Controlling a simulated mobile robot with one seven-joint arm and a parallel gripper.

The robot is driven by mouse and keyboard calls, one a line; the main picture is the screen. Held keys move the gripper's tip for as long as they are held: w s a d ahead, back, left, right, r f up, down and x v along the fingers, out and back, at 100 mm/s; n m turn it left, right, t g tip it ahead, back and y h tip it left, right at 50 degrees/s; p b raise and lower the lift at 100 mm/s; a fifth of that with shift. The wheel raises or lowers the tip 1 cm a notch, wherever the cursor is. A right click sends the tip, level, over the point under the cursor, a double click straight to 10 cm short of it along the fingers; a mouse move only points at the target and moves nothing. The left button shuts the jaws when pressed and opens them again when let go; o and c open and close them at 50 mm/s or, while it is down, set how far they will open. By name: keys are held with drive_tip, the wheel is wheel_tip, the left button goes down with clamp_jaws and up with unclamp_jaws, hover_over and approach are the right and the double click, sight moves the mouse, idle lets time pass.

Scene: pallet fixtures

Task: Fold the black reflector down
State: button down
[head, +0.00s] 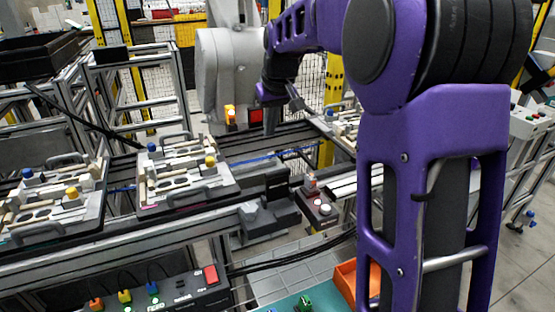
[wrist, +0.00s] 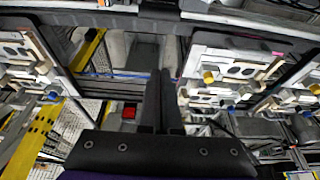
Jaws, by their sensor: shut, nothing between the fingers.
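A black upright block (head: 277,185) stands on the near side of the conveyor, right of the middle pallet. It looks like the black reflector, but I cannot tell for certain. I cannot make it out clearly in the wrist view. My gripper (head: 270,130) is over the conveyor, behind and above that block, fingers pointing down and apart from it. In the wrist view my gripper (wrist: 160,72) has its two dark fingers together, with nothing between them.
A pallet with grey fixtures (head: 185,170) sits on the conveyor, with another pallet (head: 50,205) farther left. A small button box (head: 318,205) stands right of the block. A control panel (head: 170,290) is in front. A blue strip runs along the conveyor gap.

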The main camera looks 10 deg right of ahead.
drive_tip(key=shift+s+d+f, duration=0.15)
drive_tip(key=shift+d, duration=0.1)
drive_tip(key=b, duration=0.1)
hover_over(277, 185)
drive_tip(key=w, duration=0.2)
wheel_tip(277, 185, down, 9)
drive_tip(key=shift+a+f, duration=0.2)
drive_tip(key=shift+w+f+b, duration=0.1)
drive_tip(key=shift+b, duration=0.35)
idle(0.3)
